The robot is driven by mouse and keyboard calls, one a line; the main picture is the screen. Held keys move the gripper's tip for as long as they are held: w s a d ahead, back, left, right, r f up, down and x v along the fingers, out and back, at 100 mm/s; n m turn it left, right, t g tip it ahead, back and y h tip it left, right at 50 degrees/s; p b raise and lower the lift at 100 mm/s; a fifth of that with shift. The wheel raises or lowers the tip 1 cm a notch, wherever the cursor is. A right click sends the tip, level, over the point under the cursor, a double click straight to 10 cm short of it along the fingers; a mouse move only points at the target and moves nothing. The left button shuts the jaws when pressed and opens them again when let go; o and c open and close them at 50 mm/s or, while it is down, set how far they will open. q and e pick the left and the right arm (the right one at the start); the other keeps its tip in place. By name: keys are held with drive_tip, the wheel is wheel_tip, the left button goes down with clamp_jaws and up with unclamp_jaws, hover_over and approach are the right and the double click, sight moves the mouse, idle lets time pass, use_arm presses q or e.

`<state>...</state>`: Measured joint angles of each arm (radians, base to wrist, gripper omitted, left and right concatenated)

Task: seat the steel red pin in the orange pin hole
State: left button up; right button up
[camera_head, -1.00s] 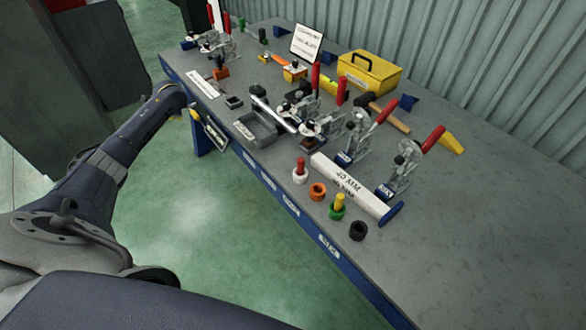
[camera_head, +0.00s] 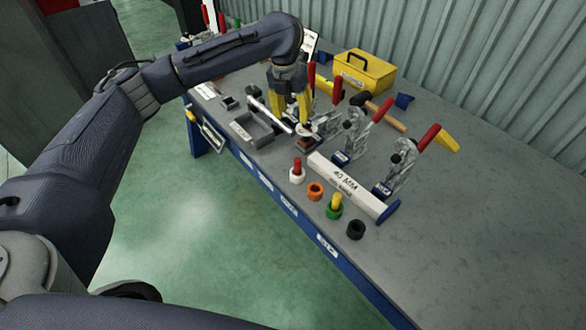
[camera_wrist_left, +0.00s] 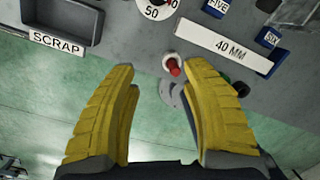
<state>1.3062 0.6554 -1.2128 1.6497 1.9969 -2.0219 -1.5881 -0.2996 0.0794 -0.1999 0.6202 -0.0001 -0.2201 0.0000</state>
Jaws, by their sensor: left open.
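The red pin (camera_head: 297,164) stands upright in a white ring-shaped holder (camera_head: 296,178) near the bench's front edge. The orange ring with the pin hole (camera_head: 315,191) sits just right of it and looks empty. My left gripper (camera_head: 291,118) is open and points down above the bench, behind the red pin in the head view. In the left wrist view the red pin (camera_wrist_left: 174,67) shows beyond the gap between the open yellow fingers (camera_wrist_left: 161,75), nearer the right finger. Nothing is between the fingers. The orange ring is not clear in that view. My right gripper is not in view.
A green ring (camera_head: 334,213) with a yellow pin and a black ring (camera_head: 356,230) stand farther right. A white 40 MM block (camera_head: 345,183) lies behind them. Toggle clamps (camera_head: 398,169) and a grey scrap tray (camera_head: 256,134) are nearby. The bench's right side is clear.

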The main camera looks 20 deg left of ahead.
sight(298, 159)
use_arm(q)
drive_tip(key=s+d+m+g, duration=0.1)
drive_tip(key=s+d+m, duration=0.2)
drive_tip(key=s+m, duration=0.15)
drive_tip(key=shift+n+y, duration=0.25)
drive_tip(key=shift+y, duration=0.15)
drive_tip(key=f, duration=1)
drive_tip(key=shift+s+f, duration=0.35)
drive_tip(key=shift+f, duration=0.05)
drive_tip(key=shift+d+f, duration=0.2)
drive_tip(key=shift+f, duration=2.45)
clamp_jaws()
